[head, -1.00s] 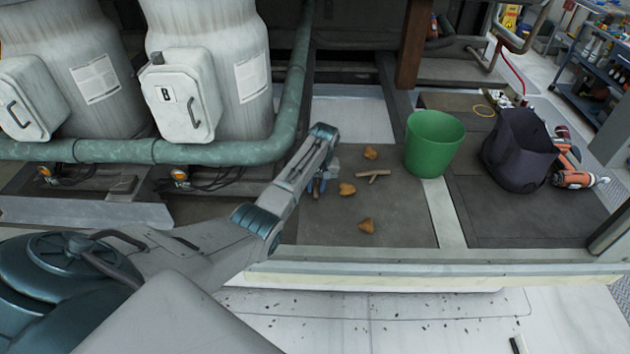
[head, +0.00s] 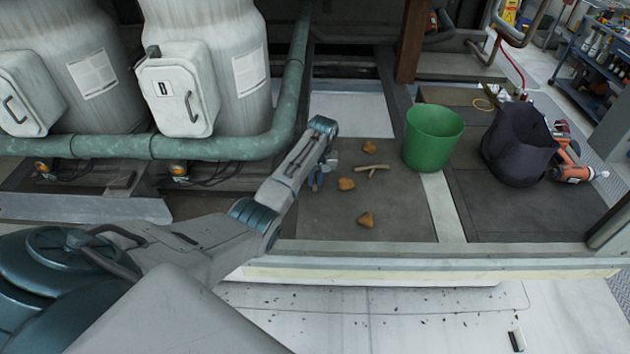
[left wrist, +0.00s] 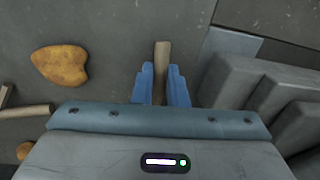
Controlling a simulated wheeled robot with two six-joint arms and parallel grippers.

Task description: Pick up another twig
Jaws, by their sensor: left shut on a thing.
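My left gripper (left wrist: 161,85) is shut on a twig (left wrist: 162,55), a plain light-brown stick that stands out between the blue fingers in the left wrist view. In the head view my left gripper (head: 316,183) is low over the dark mat, partly hidden by my own arm, and the held twig cannot be made out there. Another twig, forked and pale brown (head: 372,169), lies on the mat to the right of the gripper. The end of a twig also shows at the left edge of the left wrist view (left wrist: 28,111). My right gripper is not in view.
Several brown leaves lie on the mat, one (head: 346,184) close to the gripper, another (head: 366,220) nearer the front. A green bucket (head: 431,140) stands right of the twigs, with a dark fabric bag (head: 517,148) beyond it. A green pipe (head: 225,149) runs along the left.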

